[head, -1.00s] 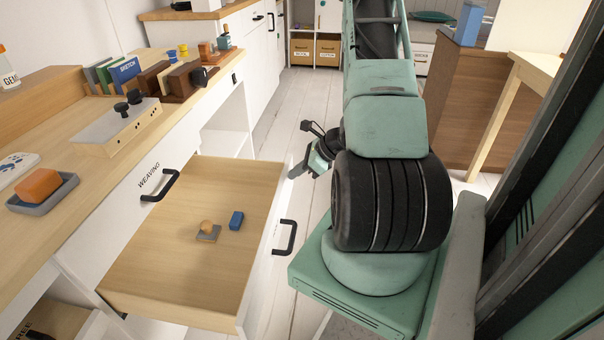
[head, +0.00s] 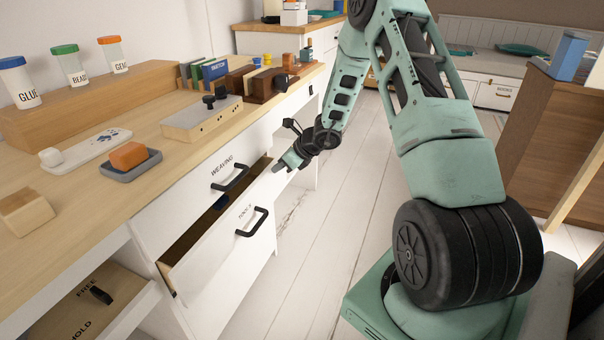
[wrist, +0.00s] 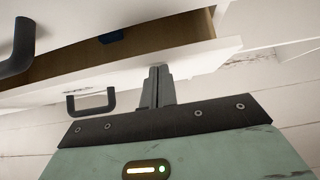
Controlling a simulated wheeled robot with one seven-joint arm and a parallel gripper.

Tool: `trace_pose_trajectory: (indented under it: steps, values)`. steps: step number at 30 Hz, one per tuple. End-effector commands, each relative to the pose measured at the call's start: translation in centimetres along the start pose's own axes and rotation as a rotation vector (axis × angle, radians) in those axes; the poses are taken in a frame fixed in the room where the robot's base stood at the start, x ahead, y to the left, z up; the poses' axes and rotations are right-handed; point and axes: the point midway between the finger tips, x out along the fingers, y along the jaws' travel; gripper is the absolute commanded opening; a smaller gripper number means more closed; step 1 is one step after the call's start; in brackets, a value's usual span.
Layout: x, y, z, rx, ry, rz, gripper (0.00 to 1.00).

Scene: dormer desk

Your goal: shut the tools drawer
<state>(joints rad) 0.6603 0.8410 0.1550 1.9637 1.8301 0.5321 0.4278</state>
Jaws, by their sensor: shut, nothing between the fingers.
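The tools drawer (head: 228,243) has a white front with a black bar handle (head: 252,222). It stands partly open, a narrow gap showing its wooden inside, under the closed weaving drawer (head: 205,182). A blue thing (head: 221,202) shows inside. My gripper (head: 279,166) is shut and empty, at the far upper corner of the drawer front. In the wrist view my gripper (wrist: 158,72) has its fingertips against or very near the outer face of the drawer front (wrist: 200,55), right of the handle (wrist: 91,103).
The desk top holds an orange block on a grey tray (head: 130,160), a metal-topped block (head: 202,118) and labelled jars (head: 70,65). Another open drawer or shelf (head: 90,305) is at lower left. The floor (head: 310,240) right of the drawer is clear.

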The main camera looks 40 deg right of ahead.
Motion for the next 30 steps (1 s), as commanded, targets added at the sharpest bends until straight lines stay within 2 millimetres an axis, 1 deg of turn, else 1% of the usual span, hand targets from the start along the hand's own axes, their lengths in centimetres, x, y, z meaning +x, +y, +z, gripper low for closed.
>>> trace_pose_trajectory:
  steps: [1, 3, 6, 10, 17, 30]
  values:
    - [0.8, 0.1, 0.8, -0.003, -0.001, 0.002, 0.0]
    - [1.6, 0.0, 1.6, -0.003, -0.001, 0.001, 0.0]
    - [2.5, 0.0, 2.6, -0.003, -0.001, 0.001, 0.0]
    - [3.3, 0.0, 3.3, -0.001, 0.0, 0.0, 0.0]
    - [3.9, 0.0, 3.9, -0.001, -0.002, 0.001, 0.0]
    - [4.0, 0.2, 4.2, -0.003, -0.009, 0.005, 0.0]
